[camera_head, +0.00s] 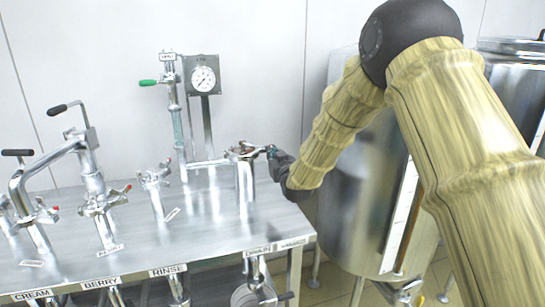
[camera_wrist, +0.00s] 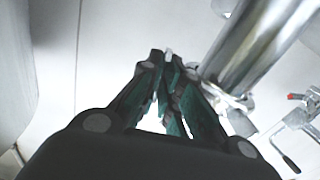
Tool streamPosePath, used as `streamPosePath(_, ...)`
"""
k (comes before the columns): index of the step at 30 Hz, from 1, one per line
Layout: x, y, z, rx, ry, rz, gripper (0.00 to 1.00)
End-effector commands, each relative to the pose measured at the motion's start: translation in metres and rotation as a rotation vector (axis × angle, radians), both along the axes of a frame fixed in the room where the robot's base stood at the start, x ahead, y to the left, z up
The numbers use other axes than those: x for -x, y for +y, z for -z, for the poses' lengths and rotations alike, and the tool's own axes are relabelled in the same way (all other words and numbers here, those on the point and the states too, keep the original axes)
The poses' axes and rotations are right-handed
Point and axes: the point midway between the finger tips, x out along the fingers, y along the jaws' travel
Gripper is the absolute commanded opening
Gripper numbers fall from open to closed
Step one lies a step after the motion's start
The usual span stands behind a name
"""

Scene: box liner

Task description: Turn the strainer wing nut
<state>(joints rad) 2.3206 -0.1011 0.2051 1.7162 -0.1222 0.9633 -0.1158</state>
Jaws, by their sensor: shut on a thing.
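The strainer (camera_head: 244,180) is an upright shiny metal cylinder near the right end of the steel table, with a clamped lid on top. It shows as a tilted bright cylinder in the wrist view (camera_wrist: 255,45). My gripper (camera_head: 273,152) is at the right side of the strainer's top, reaching in from the right. In the wrist view my gripper (camera_wrist: 165,64) has its green-lined fingers together at the tips, shut on a small pale piece, the wing nut (camera_wrist: 168,54). Most of the wing nut is hidden between the fingertips.
Several pipe fittings with red-tipped clamps stand along the steel table (camera_head: 200,225). A pressure gauge (camera_head: 203,79) and a green-handled valve (camera_head: 149,83) rise behind. Large steel tanks (camera_head: 355,205) stand close on the right, behind my arm. Labels CREAM, BERRY and RINSE mark the table's front edge.

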Motion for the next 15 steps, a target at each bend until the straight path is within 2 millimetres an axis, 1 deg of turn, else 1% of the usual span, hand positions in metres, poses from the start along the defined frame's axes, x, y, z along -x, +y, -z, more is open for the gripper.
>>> streamPosePath(10,0.0000,-0.0003,0.0007,0.002,0.000,0.000,0.00)
streamPosePath(11,0.0000,-0.0003,0.0007,0.001,0.001,0.000,0.10)
streamPosePath(12,0.0000,-0.0003,0.0006,0.001,0.001,0.000,0.17)
streamPosePath(14,0.0000,-0.0003,0.0005,0.001,0.001,0.000,0.28)
streamPosePath(15,0.0000,-0.0002,0.0005,0.001,0.001,0.000,0.28)
